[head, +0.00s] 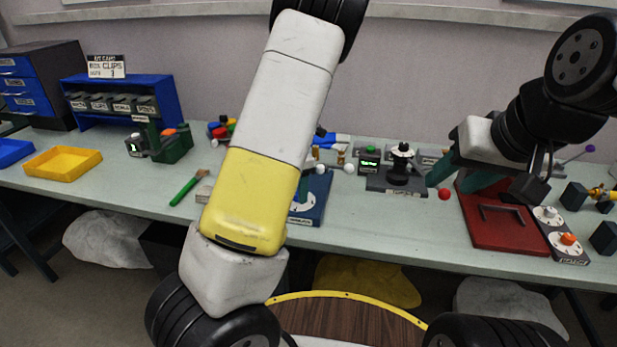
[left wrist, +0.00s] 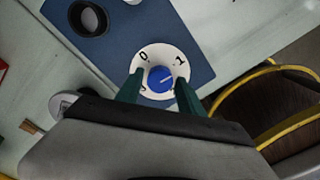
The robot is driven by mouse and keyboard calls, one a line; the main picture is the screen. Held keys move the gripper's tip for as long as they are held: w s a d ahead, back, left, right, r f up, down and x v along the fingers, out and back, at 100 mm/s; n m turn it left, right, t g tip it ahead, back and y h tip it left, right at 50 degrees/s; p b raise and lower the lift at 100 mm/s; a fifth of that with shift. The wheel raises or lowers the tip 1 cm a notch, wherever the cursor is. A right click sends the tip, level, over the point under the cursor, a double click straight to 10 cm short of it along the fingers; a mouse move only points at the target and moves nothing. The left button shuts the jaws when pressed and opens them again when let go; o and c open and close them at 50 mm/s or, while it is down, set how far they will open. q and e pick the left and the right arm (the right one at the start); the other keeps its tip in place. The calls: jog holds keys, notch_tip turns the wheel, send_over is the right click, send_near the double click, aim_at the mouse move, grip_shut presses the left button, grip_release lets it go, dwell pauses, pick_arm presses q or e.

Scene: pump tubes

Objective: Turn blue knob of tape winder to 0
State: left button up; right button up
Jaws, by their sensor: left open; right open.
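The blue knob (left wrist: 160,79) sits on a white dial (left wrist: 147,56) marked 0 and 1, on a blue base plate (left wrist: 195,38). A pale line on the knob points toward the right, not at the 0; its exact reading is too small to tell. My left gripper (left wrist: 160,90) is open, with a green finger on either side of the knob; contact is unclear. In the head view my left arm hides this gripper and most of the blue base (head: 320,188). My right gripper (head: 462,180) is open and empty above the red board's left edge.
A red board with a handle (head: 480,235) and a panel with dials (head: 567,258) are at the right. A black device (head: 398,180) stands between the arms. A yellow tray (head: 62,163) and green-handled brush (head: 186,188) lie left, with clear table between them.

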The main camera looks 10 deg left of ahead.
pick_arm(q)
jog(key=m, duration=0.4)
jog(key=shift+m, duration=0.3)
jog(key=m, duration=1.3)
jog(key=shift+m, duration=0.4)
grip_shut()
